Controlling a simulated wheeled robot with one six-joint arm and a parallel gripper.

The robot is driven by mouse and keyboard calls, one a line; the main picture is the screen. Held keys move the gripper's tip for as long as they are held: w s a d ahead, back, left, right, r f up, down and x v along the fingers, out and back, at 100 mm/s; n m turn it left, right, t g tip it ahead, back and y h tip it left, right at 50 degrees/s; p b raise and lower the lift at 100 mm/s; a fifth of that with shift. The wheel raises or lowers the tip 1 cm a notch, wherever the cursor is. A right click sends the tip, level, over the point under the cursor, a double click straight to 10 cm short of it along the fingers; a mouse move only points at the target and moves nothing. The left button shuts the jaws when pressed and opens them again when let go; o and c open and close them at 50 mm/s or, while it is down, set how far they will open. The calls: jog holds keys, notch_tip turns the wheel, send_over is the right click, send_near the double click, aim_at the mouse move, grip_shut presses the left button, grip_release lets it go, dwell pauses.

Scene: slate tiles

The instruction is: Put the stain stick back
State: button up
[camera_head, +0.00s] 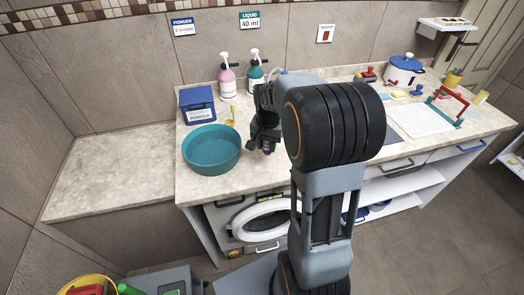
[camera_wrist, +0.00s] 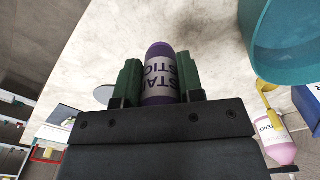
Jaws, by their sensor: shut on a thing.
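The stain stick (camera_wrist: 158,76) is a purple cylinder with a rounded end and a pale label with dark letters. My gripper (camera_wrist: 160,88) is shut on it, with one dark green finger on each side in the wrist view. In the head view my gripper (camera_head: 264,138) hangs above the stone counter, just right of the teal basin, and my arm partly covers it. The stick is hardly visible there. Its height above the counter is hard to tell.
The teal basin (camera_head: 212,150) and a blue powder box (camera_head: 197,104) stand at the left. Pink (camera_head: 228,82) and teal (camera_head: 255,78) pump bottles stand behind. The left counter (camera_head: 105,176) is bare.

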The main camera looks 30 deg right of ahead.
jog(key=shift+w+a+f, duration=0.2)
jog(key=shift+w+f, duration=0.2)
jog(key=shift+f, duration=0.15)
jog(key=shift+w+a+f, duration=0.2)
jog(key=shift+w+f, duration=0.2)
jog(key=shift+f, duration=0.15)
jog(key=shift+w+f, duration=0.1)
jog(key=shift+f, duration=1.55)
jog(key=shift+f, duration=0.2)
jog(key=o, duration=0.9)
jog(key=shift+o, duration=0.2)
jog(key=shift+r, duration=0.1)
